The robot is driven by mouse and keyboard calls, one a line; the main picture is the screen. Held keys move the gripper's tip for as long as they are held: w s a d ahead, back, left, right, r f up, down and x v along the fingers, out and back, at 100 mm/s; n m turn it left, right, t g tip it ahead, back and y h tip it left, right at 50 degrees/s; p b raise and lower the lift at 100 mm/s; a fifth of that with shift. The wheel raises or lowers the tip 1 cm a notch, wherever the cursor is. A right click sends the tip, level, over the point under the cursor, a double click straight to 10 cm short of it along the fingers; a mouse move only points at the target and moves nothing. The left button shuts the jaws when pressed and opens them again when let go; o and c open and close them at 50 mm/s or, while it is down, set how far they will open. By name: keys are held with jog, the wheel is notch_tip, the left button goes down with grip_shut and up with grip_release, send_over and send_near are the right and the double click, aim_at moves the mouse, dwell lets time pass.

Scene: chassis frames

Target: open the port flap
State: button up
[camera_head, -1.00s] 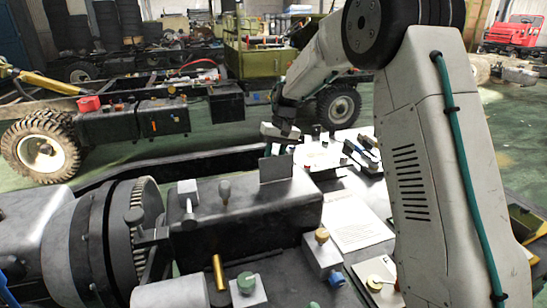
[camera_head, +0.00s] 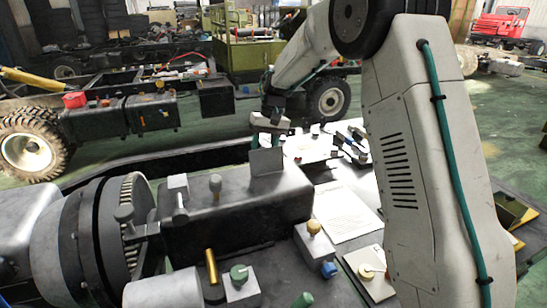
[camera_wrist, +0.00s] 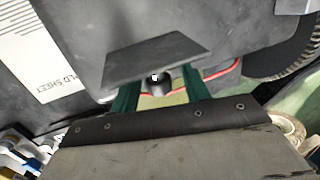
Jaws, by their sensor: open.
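The port flap appears to be a small dark grey plate (camera_head: 266,162) standing up on top of a long dark box (camera_head: 235,205) in the head view. In the wrist view the plate (camera_wrist: 160,57) is large, just beyond my fingertips and partly overlapping them. My gripper (camera_head: 264,141) is behind the plate in the head view, its fingertips partly hidden by it. I cannot tell whether a finger touches the plate.
Several knobs and levers, including a yellow-topped block (camera_head: 313,238) and a green knob (camera_head: 240,278), stand near the box. A white sheet (camera_head: 345,212) lies to its right. A ringed cylinder (camera_head: 95,235) is at the left. A wheeled chassis (camera_head: 120,115) stands behind.

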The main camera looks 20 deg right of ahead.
aim_at(264, 147)
notch_tip(264, 147, up, 3)
jog(key=shift+r, duration=0.1)
jog(key=s, duration=1.6)
jog(key=shift+r, duration=0.45)
